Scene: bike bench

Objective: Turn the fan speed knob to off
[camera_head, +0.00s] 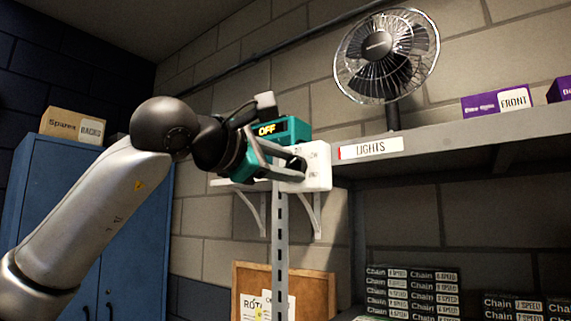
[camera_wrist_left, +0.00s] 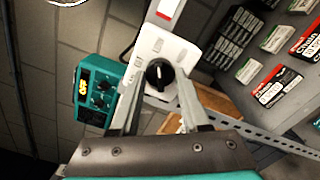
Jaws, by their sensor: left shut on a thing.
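The fan speed knob (camera_wrist_left: 159,75) is black and round with a pale pointer mark. It sits on a white control box (camera_wrist_left: 183,47), which also shows in the head view (camera_head: 320,176) on a small wall shelf. My left gripper (camera_head: 293,168) is at the front of this box. In the left wrist view its two fingers (camera_wrist_left: 160,80) reach to either side of the knob and are shut on it. In the head view the fingers partly cover the box's markings; parts of "LOW" show. The fan (camera_head: 386,56) stands on the metal shelf to the right.
A teal device (camera_head: 291,129) with a lit "OFF" display is close beside the white box; it also shows in the wrist view (camera_wrist_left: 97,90). A metal upright (camera_head: 279,225) stands below. The grey shelf (camera_head: 450,142) extends right, with chain boxes (camera_head: 412,290) underneath.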

